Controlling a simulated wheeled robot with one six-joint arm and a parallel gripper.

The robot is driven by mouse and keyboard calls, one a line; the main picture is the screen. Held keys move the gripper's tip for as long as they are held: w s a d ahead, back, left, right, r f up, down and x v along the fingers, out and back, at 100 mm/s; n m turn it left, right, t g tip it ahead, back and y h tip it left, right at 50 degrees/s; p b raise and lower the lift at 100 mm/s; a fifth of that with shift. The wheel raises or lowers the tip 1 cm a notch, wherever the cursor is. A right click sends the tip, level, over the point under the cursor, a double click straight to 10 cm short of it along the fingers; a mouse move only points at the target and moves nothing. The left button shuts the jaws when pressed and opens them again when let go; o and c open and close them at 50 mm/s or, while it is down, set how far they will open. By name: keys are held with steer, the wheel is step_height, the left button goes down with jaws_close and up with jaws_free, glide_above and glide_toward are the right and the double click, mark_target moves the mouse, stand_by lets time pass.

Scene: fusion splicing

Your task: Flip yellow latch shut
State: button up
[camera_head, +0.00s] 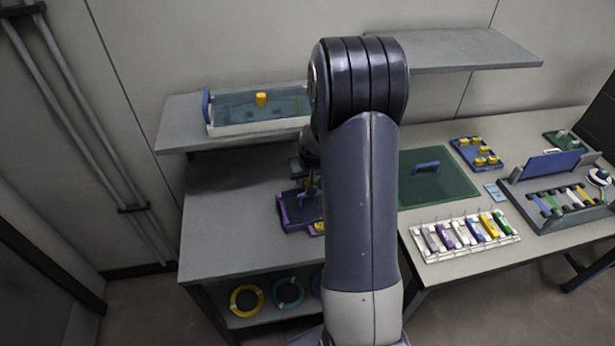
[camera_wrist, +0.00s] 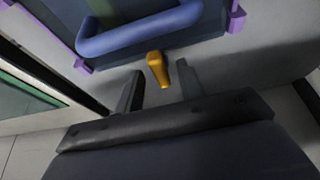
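In the wrist view a yellow-orange latch (camera_wrist: 158,70) sticks out from the edge of a blue panel toward my gripper. Its tip lies between my two dark fingers, with a visible gap on each side. My gripper (camera_wrist: 160,80) is open and holds nothing. A blue bar handle (camera_wrist: 140,32) crosses the panel beyond the latch, and purple brackets stand at the panel's corners. In the head view the purple-trimmed case (camera_head: 291,213) sits on the grey bench below my gripper (camera_head: 310,187). My arm hides its right part.
A tray with a yellow knob (camera_head: 261,99) stands on the left shelf (camera_head: 178,133). To the right are a green mat (camera_head: 445,188), a rack of coloured pieces (camera_head: 465,236) and a blue tray (camera_head: 477,153). The bench left of the case is clear.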

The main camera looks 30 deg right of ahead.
steer(key=d+v, duration=0.1)
steer(key=v, duration=0.9)
steer(key=shift+a+r, duration=0.3)
steer(key=shift+a, duration=0.15)
steer(key=shift+s+f, duration=0.1)
steer(key=shift+f, duration=0.05)
steer(key=x, duration=1)
steer(key=shift+w+f, duration=0.2)
steer(key=shift+f, duration=0.1)
steer(key=shift+s+r, duration=0.1)
steer(key=shift+r, duration=0.05)
